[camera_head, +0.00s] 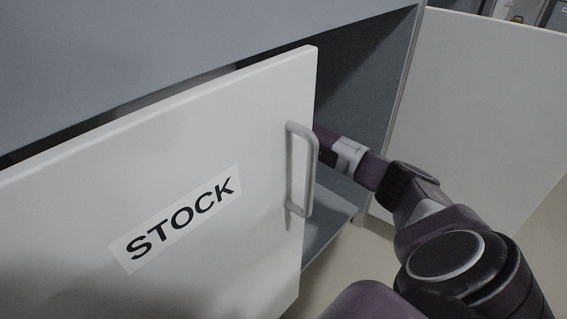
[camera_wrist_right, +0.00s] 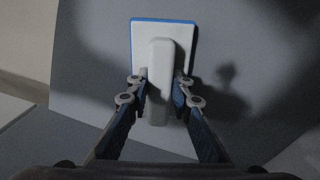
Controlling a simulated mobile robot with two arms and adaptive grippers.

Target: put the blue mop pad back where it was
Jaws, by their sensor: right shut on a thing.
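The blue mop pad (camera_wrist_right: 143,42) shows in the right wrist view as a white plate with a blue edge and a raised white grip bar along its middle. My right gripper (camera_wrist_right: 161,80) is shut on that grip bar, one finger on each side. The pad is in front of a grey surface; I cannot tell whether it touches it. In the head view my right arm reaches into the grey cabinet (camera_head: 355,110) behind a white door, which hides the gripper and the pad. My left gripper is in neither view.
The white door (camera_head: 215,130) labelled STOCK stands open at the left, with its grey handle (camera_head: 299,170) close to my right arm. Another white panel (camera_head: 480,110) stands to the right of the opening. A grey cabinet floor (camera_head: 335,205) shows low in the opening.

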